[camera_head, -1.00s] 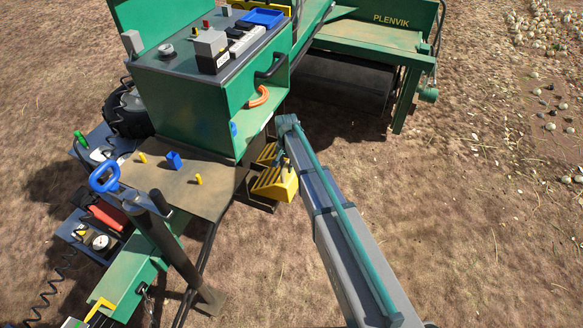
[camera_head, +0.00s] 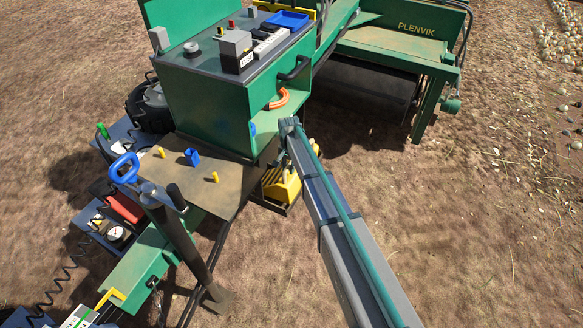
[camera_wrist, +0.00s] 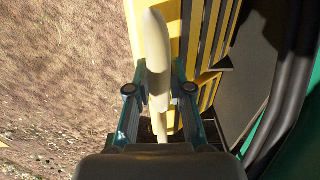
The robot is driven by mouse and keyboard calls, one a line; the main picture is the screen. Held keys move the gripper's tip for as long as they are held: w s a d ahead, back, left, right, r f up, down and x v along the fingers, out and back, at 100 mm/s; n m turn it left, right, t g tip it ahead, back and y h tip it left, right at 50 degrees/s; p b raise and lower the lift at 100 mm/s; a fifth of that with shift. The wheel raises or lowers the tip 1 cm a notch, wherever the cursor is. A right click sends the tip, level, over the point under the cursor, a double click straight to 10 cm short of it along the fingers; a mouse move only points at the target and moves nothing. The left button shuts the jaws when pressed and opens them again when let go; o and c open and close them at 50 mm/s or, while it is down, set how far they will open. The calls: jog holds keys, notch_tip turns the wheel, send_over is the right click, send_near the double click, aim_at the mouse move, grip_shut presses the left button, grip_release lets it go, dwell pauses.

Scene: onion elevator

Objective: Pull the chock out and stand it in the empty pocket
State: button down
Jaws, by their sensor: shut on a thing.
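The yellow chock (camera_head: 281,187) is at the side of the green machine, below my arm's far end in the head view. In the wrist view, ribbed yellow surfaces (camera_wrist: 205,45) lie behind and right of a pale upright handle (camera_wrist: 157,50). My gripper (camera_wrist: 159,88) has its two fingers on either side of this handle and is shut on it. In the head view the gripper is mostly hidden by my arm. A dark holder edge (camera_head: 270,208) shows just below the yellow. I cannot tell whether the chock is clear of its holder, and no empty pocket shows clearly.
In the wrist view, dark curved hoses (camera_wrist: 290,80) run close on the right. Bare soil lies open on the right.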

aim_at(289, 175)
jog(key=shift+f+b, duration=0.35)
jog(key=shift+f, duration=0.6)
jog(key=shift+s+d+f+b, duration=0.1)
jog(key=shift+s+f+b, duration=0.1)
jog(key=shift+f, duration=0.2)
jog(key=shift+s+d+f+b, duration=0.1)
jog(key=shift+f+b, duration=0.05)
jog(key=shift+f, duration=0.35)
jog(key=shift+w+f, duration=0.15)
jog(key=shift+f, duration=0.05)
jog(key=c, duration=0.9)
grip_release()
jog(key=shift+w+r, duration=0.1)
jog(key=shift+c, duration=0.2)
